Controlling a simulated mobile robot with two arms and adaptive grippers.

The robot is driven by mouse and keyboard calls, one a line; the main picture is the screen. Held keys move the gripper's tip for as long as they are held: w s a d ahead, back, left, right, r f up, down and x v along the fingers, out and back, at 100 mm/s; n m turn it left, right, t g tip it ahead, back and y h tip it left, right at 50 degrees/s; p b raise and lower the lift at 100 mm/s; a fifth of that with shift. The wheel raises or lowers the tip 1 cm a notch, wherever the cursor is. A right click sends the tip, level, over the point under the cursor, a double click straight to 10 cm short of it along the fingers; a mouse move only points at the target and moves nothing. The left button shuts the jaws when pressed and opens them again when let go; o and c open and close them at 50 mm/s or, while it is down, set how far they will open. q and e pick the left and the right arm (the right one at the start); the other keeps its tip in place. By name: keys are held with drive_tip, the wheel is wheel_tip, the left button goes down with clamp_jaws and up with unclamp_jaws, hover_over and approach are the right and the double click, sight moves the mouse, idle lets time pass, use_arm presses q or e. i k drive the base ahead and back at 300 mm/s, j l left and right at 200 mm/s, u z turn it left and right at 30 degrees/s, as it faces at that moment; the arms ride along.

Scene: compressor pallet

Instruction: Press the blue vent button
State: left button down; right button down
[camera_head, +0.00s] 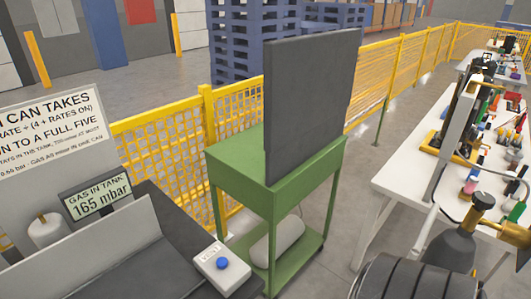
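The blue vent button (222,263) is a small round cap on a light grey box (232,280). The box sits on a dark bench top at the lower middle of the head view, with a partly readable label behind the button. Nothing covers the button, and nothing touches it. I cannot tell from this view whether it is pressed in. A display (97,196) to its left reads "GAS IN TANK 165 mbar". Neither of my grippers shows in the head view.
A green cart (290,190) with a tall dark panel (310,105) stands just beyond the box. A grey raised panel (95,255) borders the bench at left. A dark ribbed cylinder (420,280) fills the lower right. A cluttered white table (405,170) and yellow fence (160,140) lie beyond.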

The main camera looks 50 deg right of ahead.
sight(221, 262)
drive_tip(key=k+z, duration=0.1)
drive_tip(key=z, duration=1)
drive_tip(key=u, duration=1.65)
drive_tip(key=z, duration=1.65)
